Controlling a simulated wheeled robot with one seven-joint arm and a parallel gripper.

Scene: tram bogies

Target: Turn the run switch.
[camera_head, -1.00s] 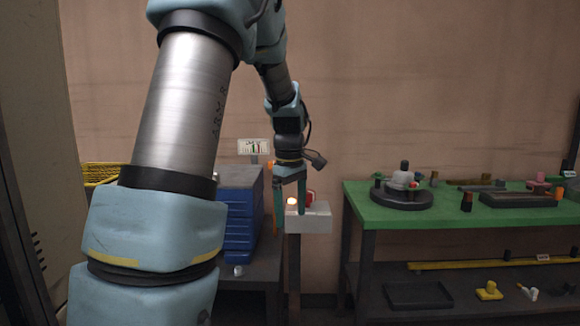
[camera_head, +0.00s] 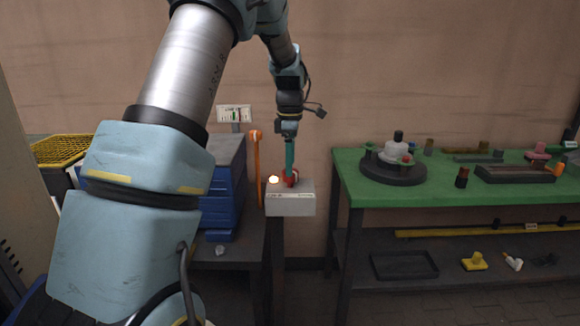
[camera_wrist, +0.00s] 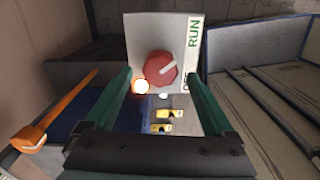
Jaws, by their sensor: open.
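The run switch is a red knob (camera_wrist: 160,70) with a white pointer line, on a pale panel (camera_wrist: 150,28) marked RUN and OFF. The pointer is aimed right and slightly up, between the two words. A lit lamp (camera_wrist: 141,87) sits beside the knob. In the head view the red knob (camera_head: 293,178) and glowing lamp (camera_head: 273,180) are on top of a grey box (camera_head: 290,206) on a post. My gripper (camera_wrist: 159,76) is open, its teal fingers on either side of the knob in the wrist view. In the head view my gripper (camera_head: 289,172) reaches down at the knob; contact cannot be told.
An orange rod with a round head (camera_head: 257,165) stands left of the box. Blue drawers (camera_head: 225,205) are farther left. A green table (camera_head: 345,190) with parts stands at the right. A gap separates the box from the table.

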